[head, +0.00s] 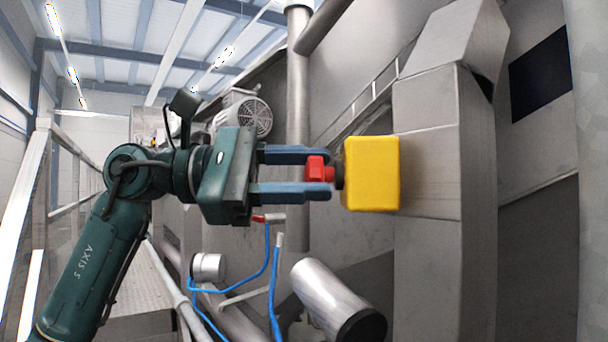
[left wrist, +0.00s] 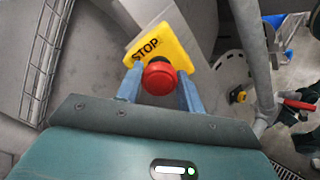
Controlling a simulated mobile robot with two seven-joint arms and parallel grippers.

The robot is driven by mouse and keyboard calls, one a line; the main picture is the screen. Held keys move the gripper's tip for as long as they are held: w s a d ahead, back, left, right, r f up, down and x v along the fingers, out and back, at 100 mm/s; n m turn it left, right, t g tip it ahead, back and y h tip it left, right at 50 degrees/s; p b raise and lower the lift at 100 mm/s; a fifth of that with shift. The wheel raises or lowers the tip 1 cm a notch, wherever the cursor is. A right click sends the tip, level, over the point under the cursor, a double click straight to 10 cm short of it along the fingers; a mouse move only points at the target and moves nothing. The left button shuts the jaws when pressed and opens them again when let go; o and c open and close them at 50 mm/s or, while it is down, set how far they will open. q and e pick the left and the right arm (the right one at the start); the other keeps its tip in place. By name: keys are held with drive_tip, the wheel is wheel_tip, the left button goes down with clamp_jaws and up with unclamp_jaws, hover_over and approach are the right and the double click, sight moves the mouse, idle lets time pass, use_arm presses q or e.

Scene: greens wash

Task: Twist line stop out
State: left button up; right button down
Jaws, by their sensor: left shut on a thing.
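The line stop is a red mushroom button (head: 318,169) on a yellow box (head: 371,174) fixed to a grey metal post. In the left wrist view the red button (left wrist: 159,77) sits in front of a yellow plate (left wrist: 176,42) marked STOP. My left gripper (head: 322,176) reaches in from the left with its blue fingers on either side of the button, shut on it. The same fingers show in the left wrist view (left wrist: 158,90), flanking the button. How far the button stands out from the box is hard to tell. My right gripper is not in view.
A large grey pipe end (head: 335,302) juts out below the box. Blue hoses (head: 273,290) hang below my gripper. A vertical pipe (head: 298,90) and a motor (head: 243,115) stand behind it. A walkway with a railing (head: 42,190) runs at the left.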

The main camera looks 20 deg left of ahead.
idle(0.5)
use_arm(q)
drive_tip(key=o, duration=1)
drive_tip(key=shift+c, duration=0.2)
drive_tip(key=b+v, duration=0.1)
drive_tip(key=v, duration=1.2)
drive_tip(key=shift+b, duration=0.4)
drive_tip(key=shift+a, duration=0.1)
